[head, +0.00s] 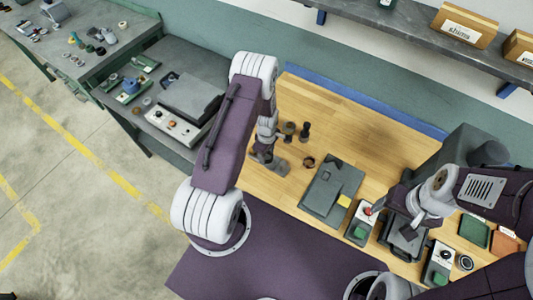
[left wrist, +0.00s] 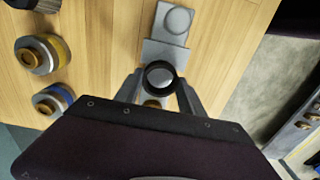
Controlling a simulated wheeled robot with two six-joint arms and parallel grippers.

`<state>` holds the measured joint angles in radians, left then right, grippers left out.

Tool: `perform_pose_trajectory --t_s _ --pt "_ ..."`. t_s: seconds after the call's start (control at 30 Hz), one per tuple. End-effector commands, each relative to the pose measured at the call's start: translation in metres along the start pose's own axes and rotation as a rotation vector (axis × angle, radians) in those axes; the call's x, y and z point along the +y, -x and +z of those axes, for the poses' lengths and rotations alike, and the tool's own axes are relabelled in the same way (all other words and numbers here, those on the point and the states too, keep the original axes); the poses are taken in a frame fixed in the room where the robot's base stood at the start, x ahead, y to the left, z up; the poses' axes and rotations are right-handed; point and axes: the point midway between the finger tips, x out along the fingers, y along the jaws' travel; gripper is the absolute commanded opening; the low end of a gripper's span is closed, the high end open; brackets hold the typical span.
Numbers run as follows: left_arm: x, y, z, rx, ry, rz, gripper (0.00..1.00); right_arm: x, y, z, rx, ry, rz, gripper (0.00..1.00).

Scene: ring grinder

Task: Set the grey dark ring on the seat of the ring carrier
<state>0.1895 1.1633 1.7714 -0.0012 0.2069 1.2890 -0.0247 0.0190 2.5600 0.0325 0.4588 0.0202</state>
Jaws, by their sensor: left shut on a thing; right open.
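The dark ring (left wrist: 160,75) is between the fingertips of my left gripper (left wrist: 160,88) in the left wrist view. My left gripper is shut on it. Under the ring is a grey stepped part (left wrist: 166,54) with a round disc at one end, which looks like the ring carrier. I cannot tell whether the ring touches it, and its seat is not clearly visible. In the head view my left gripper (head: 264,155) is low over the wooden bench by the grey part (head: 281,168), and the ring is hidden. My right gripper (head: 394,216) is open over a dark grey unit at the right.
A red-button box (head: 363,215) stands beside my right gripper. Bare wood shows behind the plate.

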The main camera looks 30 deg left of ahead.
Motion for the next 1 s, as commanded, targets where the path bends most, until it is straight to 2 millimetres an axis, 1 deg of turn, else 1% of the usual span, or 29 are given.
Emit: perform_pose_trajectory --t_s 0.03,0.1,0.37,0.4,0.47,0.5,0.83,1.0 --pt "0.0 -0.007 0.0 0.0 0.0 0.001 0.01 0.0 -0.007 0.001 0.0 0.0 0.0 0.68" --pt "0.0 -0.009 0.0 0.0 0.0 0.001 0.01 0.0 -0.009 0.001 0.0 0.0 0.0 0.68" --pt "0.0 -0.009 0.0 0.0 0.0 0.001 0.01 0.0 -0.008 0.001 0.0 0.0 0.0 0.68" --pt "0.0 -0.009 0.0 0.0 0.0 0.001 0.49 0.0 -0.008 0.001 0.0 0.0 0.0 0.68" --pt "0.0 -0.009 0.0 0.0 0.0 0.001 0.66 0.0 -0.008 0.001 0.0 0.0 0.0 0.68" --pt "0.0 -0.009 0.0 0.0 0.0 0.001 0.72 0.0 -0.008 0.001 0.0 0.0 0.0 0.68" --pt "0.0 -0.007 0.0 0.0 0.0 0.001 0.72 0.0 -0.007 0.001 0.0 0.0 0.0 0.68" --pt "0.0 0.007 0.0 0.0 0.0 0.001 0.72 0.0 0.004 -0.001 0.0 0.0 0.0 0.68"
